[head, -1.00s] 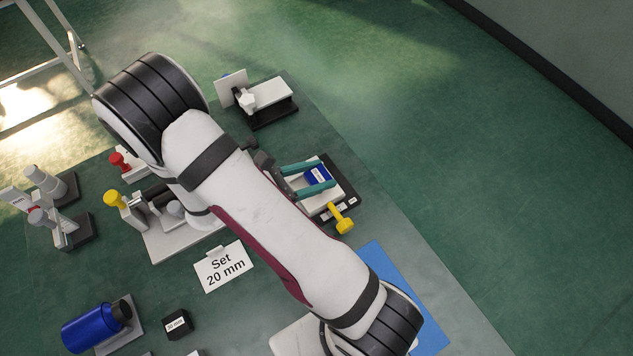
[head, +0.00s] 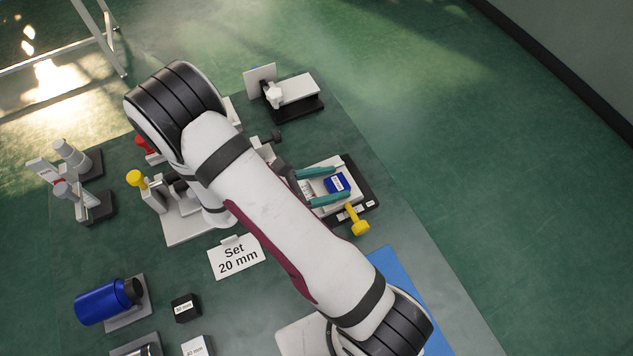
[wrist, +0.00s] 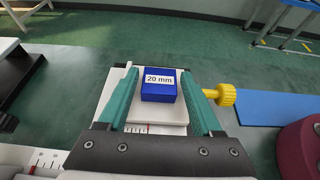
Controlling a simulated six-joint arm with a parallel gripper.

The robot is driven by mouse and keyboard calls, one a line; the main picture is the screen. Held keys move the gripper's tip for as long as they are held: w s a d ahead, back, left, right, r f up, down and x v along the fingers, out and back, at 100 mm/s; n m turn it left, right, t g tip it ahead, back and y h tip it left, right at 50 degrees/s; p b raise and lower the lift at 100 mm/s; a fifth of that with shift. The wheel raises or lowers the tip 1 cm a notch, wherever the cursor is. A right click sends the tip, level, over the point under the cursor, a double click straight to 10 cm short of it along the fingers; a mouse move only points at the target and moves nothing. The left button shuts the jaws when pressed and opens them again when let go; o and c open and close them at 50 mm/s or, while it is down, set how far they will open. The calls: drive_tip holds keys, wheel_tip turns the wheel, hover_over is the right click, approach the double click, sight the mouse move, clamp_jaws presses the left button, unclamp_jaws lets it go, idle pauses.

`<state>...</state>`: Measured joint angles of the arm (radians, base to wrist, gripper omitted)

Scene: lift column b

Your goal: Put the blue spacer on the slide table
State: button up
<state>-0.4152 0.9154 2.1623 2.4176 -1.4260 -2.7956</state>
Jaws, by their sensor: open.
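The blue spacer (head: 337,184), labelled 20 mm in the wrist view (wrist: 160,88), lies flat on the white plate of the slide table (wrist: 158,115). My gripper (head: 342,182) is open. Its two green fingers lie one on each side of the spacer, with gaps visible on both sides in the wrist view (wrist: 160,74). The spacer sits near the fingertips, and bare white plate shows between it and the gripper's palm.
A yellow knob (head: 357,222) sticks out beside the slide table, near one finger. A "Set 20 mm" sign (head: 236,258), a dark block (head: 185,308) and a blue bottle (head: 103,302) stand to the left. A blue mat (head: 397,285) lies at lower right.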

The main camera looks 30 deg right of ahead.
drive_tip(key=v, duration=1)
drive_tip(key=w+a+r+m+t+y, duration=0.3)
drive_tip(key=w+m+t+y, duration=0.4)
drive_tip(key=w, duration=0.5)
drive_tip(key=a+r+m+t+y, duration=0.1)
drive_tip(key=a+r+m+y, duration=0.5)
drive_tip(key=a+r+y, duration=0.25)
drive_tip(key=s+d+m+g, duration=0.4)
drive_tip(key=s+m, duration=0.1)
drive_tip(key=s, duration=0.8)
drive_tip(key=s+d+m+g, duration=0.4)
drive_tip(key=s+m, duration=0.1)
drive_tip(key=s, duration=0.9)
drive_tip(key=shift+d+r+m, duration=0.3)
drive_tip(key=shift+d+r, duration=0.1)
drive_tip(key=shift+r, duration=0.05)
